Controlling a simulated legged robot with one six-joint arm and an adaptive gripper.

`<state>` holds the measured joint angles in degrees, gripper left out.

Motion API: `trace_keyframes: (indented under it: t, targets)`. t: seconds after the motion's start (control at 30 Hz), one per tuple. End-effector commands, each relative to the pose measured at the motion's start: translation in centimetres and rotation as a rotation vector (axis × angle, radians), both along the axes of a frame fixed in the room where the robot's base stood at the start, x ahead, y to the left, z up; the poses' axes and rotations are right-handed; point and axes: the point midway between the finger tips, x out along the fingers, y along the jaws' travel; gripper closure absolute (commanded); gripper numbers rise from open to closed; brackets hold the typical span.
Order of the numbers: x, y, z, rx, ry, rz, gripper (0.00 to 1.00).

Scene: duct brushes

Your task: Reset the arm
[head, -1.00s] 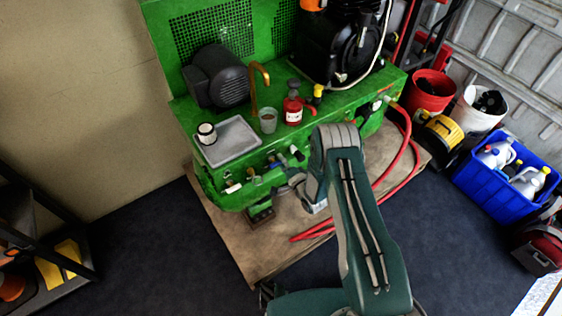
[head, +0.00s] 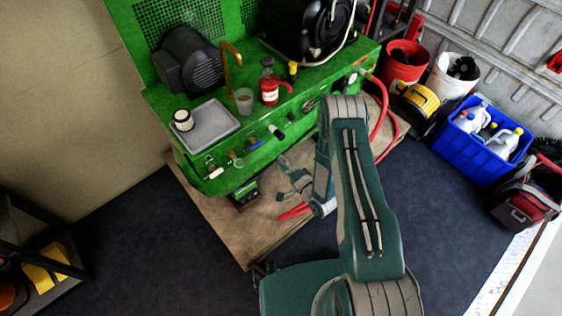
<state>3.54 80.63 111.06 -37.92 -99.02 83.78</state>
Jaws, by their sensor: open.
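My green arm rises from the bottom right of the head view to a grey elbow and folds down behind it to the wrist. My gripper (head: 283,181) is at the wrist's left side, small in the picture, with its fingers apart and nothing seen between them. It is over the tan mat (head: 225,222), in front of the green machine (head: 212,182). The upper arm hides part of the mat and machine front.
On the machine's shelf are a grey tray (head: 212,128) with a white-and-black jar, a clear cup (head: 244,101) and a red bottle (head: 269,88). A red hose (head: 380,138) lies right of my arm. A blue crate (head: 475,152) stands at right.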

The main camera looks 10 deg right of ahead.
Motion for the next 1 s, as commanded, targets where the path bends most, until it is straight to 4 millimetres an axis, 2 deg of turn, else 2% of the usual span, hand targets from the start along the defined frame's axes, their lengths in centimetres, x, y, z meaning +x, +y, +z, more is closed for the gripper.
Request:
trace_keyframes:
  t: [0.3,0.43,0.7,1.0]
  targets:
    - [0.1,0.0,0.1,-0.003,-0.001,0.000,0.47]
    - [1.2,-0.1,1.1,-0.054,-0.008,-0.005,0.47]
    - [5.2,-0.9,5.8,-0.297,-0.023,-0.031,0.47]
    - [8.2,-2.5,11.7,-0.558,-0.020,-0.065,0.47]
